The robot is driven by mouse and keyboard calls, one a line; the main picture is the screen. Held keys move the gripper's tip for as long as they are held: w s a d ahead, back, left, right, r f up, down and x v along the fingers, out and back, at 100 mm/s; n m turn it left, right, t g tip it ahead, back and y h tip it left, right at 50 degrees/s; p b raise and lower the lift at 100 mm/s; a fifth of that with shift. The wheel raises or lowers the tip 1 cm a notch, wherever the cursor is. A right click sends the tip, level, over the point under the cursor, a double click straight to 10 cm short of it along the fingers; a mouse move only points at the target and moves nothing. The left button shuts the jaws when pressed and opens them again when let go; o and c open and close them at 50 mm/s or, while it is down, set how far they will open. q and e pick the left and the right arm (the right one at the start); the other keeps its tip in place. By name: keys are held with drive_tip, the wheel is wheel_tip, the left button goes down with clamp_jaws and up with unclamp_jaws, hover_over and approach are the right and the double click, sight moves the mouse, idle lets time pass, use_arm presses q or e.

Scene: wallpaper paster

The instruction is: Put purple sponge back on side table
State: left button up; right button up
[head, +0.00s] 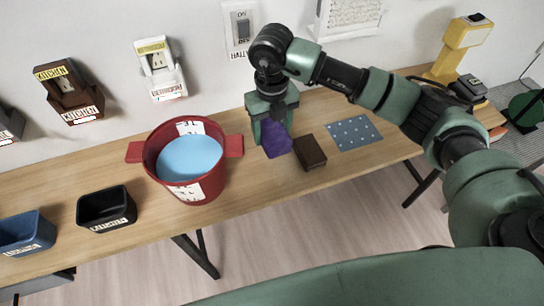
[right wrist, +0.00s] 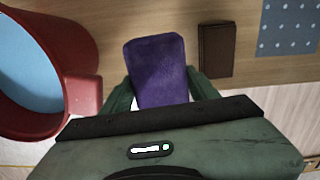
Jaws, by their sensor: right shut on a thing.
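The purple sponge (head: 276,139) is in my right gripper (head: 268,122), between the red pot and a dark brown block. In the right wrist view the sponge (right wrist: 158,72) sits between the two green fingers (right wrist: 158,92), which are shut on it. It is over the wooden table (head: 240,185); I cannot tell whether it touches the top. My left gripper does not show in either view.
The red pot (head: 150,155) with blue contents stands left of the sponge. The dark brown block (head: 310,152) and a blue dotted cloth (head: 354,132) lie to its right. A black bin (head: 106,215) and a blue bin (head: 28,240) stand at the left. Outlets are on the wall.

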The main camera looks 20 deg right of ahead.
drive_tip(key=p, duration=0.1)
hover_over(272, 167)
wheel_tip(272, 167, down, 8)
drive_tip(key=shift+f, duration=0.1)
wheel_tip(272, 167, down, 4)
drive_tip(key=shift+r+p, duration=0.2)
drive_tip(key=shift+p, duration=0.3)
drive_tip(key=shift+f, duration=0.2)
drive_tip(key=shift+f, duration=0.15)
drive_tip(key=shift+f+b, duration=0.1)
drive_tip(key=shift+b, duration=0.2)
drive_tip(key=o, duration=1.4)
